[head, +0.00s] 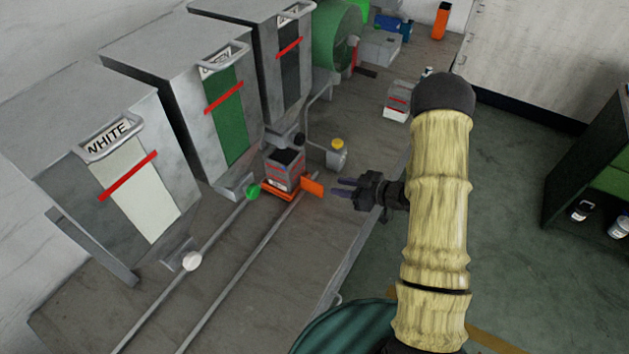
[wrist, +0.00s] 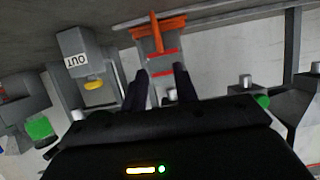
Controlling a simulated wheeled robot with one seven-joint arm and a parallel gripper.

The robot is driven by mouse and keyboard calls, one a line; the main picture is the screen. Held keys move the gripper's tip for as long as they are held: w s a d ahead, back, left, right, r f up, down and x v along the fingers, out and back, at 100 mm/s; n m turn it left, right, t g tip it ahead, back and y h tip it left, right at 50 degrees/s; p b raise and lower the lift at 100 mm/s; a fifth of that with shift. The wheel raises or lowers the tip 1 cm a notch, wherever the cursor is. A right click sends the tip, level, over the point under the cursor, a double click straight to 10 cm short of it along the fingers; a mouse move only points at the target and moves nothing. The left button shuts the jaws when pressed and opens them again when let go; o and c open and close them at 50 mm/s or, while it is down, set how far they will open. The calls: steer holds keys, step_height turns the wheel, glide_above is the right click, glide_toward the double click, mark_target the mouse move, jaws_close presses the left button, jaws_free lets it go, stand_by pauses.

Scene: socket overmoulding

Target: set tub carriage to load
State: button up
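The tub carriage (head: 278,191) is orange and sits at the far end of two rails on the bench, by the black hopper. Its upright orange plate (head: 312,187) faces my gripper. A grey tub (head: 284,174) with red bands and dark contents stands on it. The wrist view, upside down, shows the orange carriage (wrist: 160,28) and the banded tub (wrist: 161,62) ahead of the fingers. My gripper (head: 337,187) is open and empty, a short gap right of the plate; its parted fingers also show in the wrist view (wrist: 160,72).
White (head: 125,185), green (head: 228,125) and black (head: 290,65) hoppers line the back. A white knob (head: 191,261) and green knob (head: 253,191) stand along the rails. An "OUT" box (wrist: 76,50) with a yellow button (wrist: 94,85) is close by. The rails' near stretch (head: 225,297) is clear.

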mark_target(317, 183)
steer(key=p+x, duration=0.1)
steer(key=x, duration=0.9)
steer(key=shift+p, duration=0.3)
jaws_close()
